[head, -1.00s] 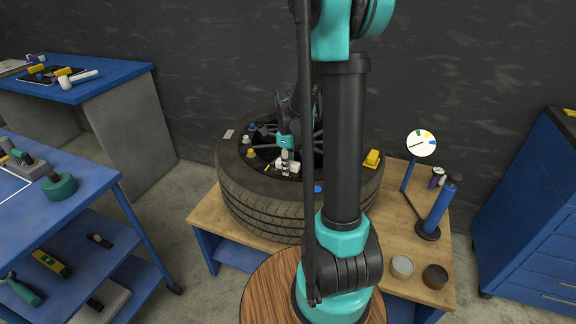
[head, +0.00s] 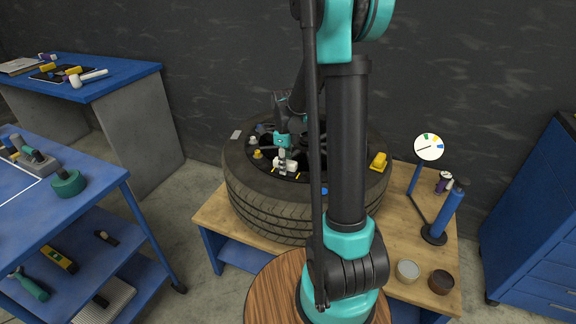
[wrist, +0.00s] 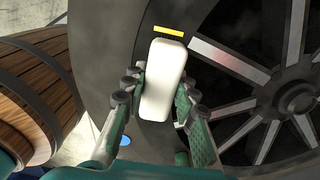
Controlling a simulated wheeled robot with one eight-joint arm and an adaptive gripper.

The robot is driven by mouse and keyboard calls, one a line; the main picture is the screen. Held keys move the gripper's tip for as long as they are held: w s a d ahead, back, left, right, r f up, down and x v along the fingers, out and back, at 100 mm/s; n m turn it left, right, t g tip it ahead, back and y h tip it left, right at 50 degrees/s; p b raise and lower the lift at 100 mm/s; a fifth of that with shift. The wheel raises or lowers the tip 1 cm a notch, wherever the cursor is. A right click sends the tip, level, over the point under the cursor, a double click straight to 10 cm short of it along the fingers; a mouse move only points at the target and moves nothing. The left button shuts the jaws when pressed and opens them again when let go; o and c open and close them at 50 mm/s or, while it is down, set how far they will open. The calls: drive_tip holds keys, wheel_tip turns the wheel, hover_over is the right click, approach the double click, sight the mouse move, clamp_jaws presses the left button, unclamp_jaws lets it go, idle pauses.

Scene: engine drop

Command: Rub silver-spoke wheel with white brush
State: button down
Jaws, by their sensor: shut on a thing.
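The wheel (head: 270,205) is a thick black tyre around a spoked rim. It lies flat on a wooden-topped bench. In the wrist view its silver-edged spokes (wrist: 232,62) and dark hub show at the right. My gripper (head: 284,156) is over the near left part of the wheel, pointing down. In the wrist view my gripper (wrist: 160,100) is shut on the white brush (wrist: 164,80), with a finger on each side of it. The brush is a white rounded block. It also shows in the head view (head: 286,166), low over the rim's edge. I cannot tell whether it touches the wheel.
Small coloured caps (head: 257,154) and a yellow block (head: 379,161) sit on the tyre. A dial gauge (head: 429,147), a blue pump (head: 443,212) and two tins (head: 408,269) stand at the bench's right. A wooden round top (head: 270,287) is in front. A blue tool cart (head: 75,215) is left.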

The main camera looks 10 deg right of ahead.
sight(276, 158)
drive_tip(key=shift+w+a, duration=0.45)
drive_tip(key=shift+a, duration=0.2)
drive_tip(key=shift+r, duration=0.4)
drive_tip(key=shift+w+a, duration=0.6)
drive_tip(key=shift+a, duration=0.2)
drive_tip(key=shift+f, duration=0.45)
drive_tip(key=shift+d, duration=0.1)
